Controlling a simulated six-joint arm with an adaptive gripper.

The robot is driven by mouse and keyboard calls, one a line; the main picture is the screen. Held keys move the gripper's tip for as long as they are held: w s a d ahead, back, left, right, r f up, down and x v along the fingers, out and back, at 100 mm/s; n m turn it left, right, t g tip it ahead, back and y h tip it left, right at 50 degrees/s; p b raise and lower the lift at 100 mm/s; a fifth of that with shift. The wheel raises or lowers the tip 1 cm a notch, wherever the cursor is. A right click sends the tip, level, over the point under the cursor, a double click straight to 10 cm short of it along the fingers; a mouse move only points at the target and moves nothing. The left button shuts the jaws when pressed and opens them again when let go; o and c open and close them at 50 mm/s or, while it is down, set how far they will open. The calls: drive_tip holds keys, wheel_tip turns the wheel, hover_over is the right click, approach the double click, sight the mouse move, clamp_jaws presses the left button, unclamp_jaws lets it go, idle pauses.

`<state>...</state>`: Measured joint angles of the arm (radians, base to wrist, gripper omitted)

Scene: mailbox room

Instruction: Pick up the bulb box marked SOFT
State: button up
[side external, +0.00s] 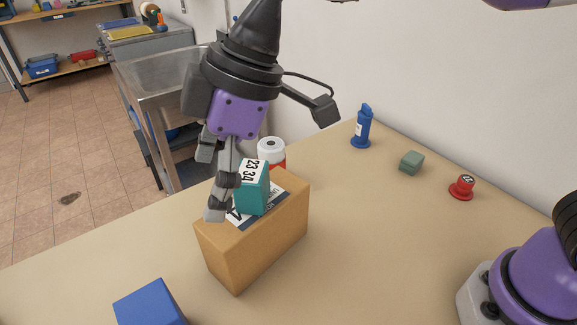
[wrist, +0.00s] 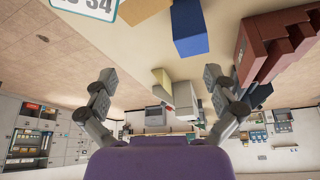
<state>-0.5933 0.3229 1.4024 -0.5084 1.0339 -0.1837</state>
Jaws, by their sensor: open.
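No box here has a readable SOFT mark. A teal box (side external: 252,192) with a white label reading "23 34" stands upright on a tan cardboard box (side external: 262,243) in the side view. In the wrist view, part of the teal box's label (wrist: 85,7) shows at the top left edge, outside the fingers. My gripper (side external: 210,182) is open beside the teal box, on its left in the side view, with one fingertip low near the cardboard box's top. In the wrist view my gripper (wrist: 160,77) has its fingers wide apart with nothing held.
A blue box (side external: 150,303) lies at the front left; it also shows in the wrist view (wrist: 188,28). A red-and-white container (side external: 271,152) stands behind the cardboard box. A blue bottle-like item (side external: 363,128), a green block (side external: 411,162) and a red item (side external: 462,187) stand farther right.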

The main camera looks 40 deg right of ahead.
sight(151, 306)
drive_tip(key=s+a+f+n, duration=0.1)
drive_tip(key=a+f, duration=0.1)
drive_tip(key=a, duration=0.1)
drive_tip(key=a+f+n+g, duration=0.1)
drive_tip(key=a+f, duration=0.2)
drive_tip(key=s+a+f+n, duration=0.1)
drive_tip(key=a+f+n, duration=0.1)
drive_tip(key=a, duration=0.1)
drive_tip(key=shift+s+a+f+g, duration=0.3)
drive_tip(key=shift+s, duration=0.05)
drive_tip(key=x, duration=0.5)
drive_tip(key=shift+w+f, duration=0.1)
drive_tip(key=shift+f, duration=0.35)
drive_tip(key=c, duration=1.1)
